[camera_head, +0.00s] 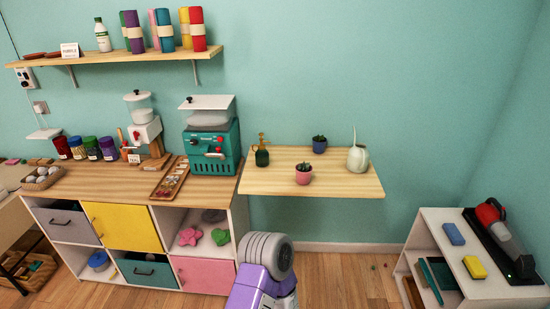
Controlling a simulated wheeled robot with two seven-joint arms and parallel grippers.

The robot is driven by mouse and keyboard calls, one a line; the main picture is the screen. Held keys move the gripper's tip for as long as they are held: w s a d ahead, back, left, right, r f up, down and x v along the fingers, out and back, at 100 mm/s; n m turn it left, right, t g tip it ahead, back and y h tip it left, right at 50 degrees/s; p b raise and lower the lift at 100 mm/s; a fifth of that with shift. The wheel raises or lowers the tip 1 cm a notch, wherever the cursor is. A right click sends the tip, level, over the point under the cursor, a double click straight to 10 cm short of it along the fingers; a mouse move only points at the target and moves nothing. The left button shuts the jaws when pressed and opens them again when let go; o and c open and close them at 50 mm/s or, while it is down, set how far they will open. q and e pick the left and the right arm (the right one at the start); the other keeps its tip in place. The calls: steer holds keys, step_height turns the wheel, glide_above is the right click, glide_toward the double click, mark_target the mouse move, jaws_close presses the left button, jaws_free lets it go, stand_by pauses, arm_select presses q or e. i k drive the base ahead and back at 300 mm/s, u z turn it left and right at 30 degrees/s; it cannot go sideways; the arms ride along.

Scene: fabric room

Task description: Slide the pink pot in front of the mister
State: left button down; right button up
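The pink pot (304,177) holds a small plant and stands upright near the middle of the wooden wall shelf (340,186). The mister (262,156), a dark green bottle with a brass top, stands on the same shelf to the left of the pot and slightly farther back. The two are apart, and the pot is not straight in front of the mister. A purple and grey part of my arm (265,275) rises at the bottom middle, below the shelf. Neither gripper's fingers show.
A dark blue pot (319,145) with a plant stands behind the pink pot. A white watering can (358,158) stands at the shelf's right. The teal machine (212,150) borders the shelf's left. The shelf front before the mister is clear.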

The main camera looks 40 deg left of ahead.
mark_target(304, 171)
steer(key=u, duration=0.95)
steer(key=i, duration=1.45)
steer(key=u, duration=0.7)
